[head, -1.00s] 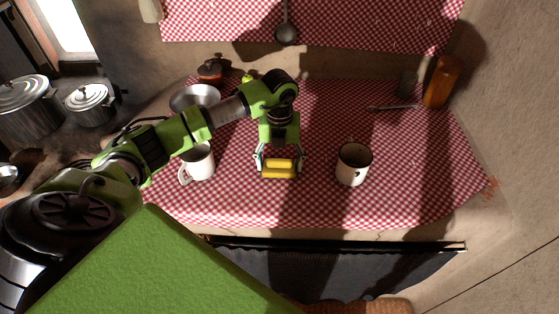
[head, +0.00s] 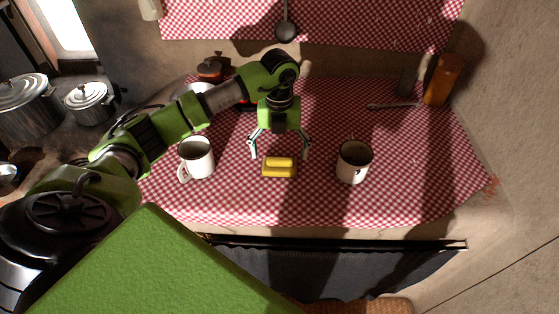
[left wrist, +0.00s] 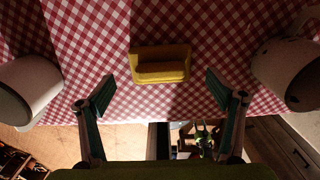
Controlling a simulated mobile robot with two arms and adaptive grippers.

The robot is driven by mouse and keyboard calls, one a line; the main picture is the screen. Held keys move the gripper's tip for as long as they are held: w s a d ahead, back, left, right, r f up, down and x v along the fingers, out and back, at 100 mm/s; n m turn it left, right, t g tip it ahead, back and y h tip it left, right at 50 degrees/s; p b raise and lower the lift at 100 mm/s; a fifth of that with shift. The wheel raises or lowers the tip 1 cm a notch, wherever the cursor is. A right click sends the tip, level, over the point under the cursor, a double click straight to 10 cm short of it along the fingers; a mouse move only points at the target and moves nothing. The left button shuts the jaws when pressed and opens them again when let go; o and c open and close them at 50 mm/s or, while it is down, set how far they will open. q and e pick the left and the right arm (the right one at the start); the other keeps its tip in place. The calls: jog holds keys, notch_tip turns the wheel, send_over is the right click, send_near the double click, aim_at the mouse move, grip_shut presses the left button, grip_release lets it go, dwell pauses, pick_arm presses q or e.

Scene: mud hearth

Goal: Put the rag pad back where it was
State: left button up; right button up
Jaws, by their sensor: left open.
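The rag pad, a small yellow folded block (head: 279,167), lies on the red-and-white checked cloth between two white mugs. In the left wrist view the pad (left wrist: 160,64) lies just beyond and between my spread fingertips. My left gripper (head: 280,155) is open and empty, its fingers apart on either side, behind the pad and clear of it. It also shows in the left wrist view (left wrist: 160,88). My right gripper is not in view.
One white mug (head: 197,160) stands left of the pad, another (head: 354,163) to its right. An orange-brown bottle (head: 441,81) and a utensil (head: 392,106) are at the back right. Metal pots (head: 90,102) stand at the left. The cloth right of the right mug is clear.

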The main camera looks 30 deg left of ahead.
aim_at(280, 159)
pick_arm(q)
notch_tip(280, 159, up, 8)
jog(key=b, duration=0.1)
jog(key=shift+r, duration=0.1)
dwell(0.5)
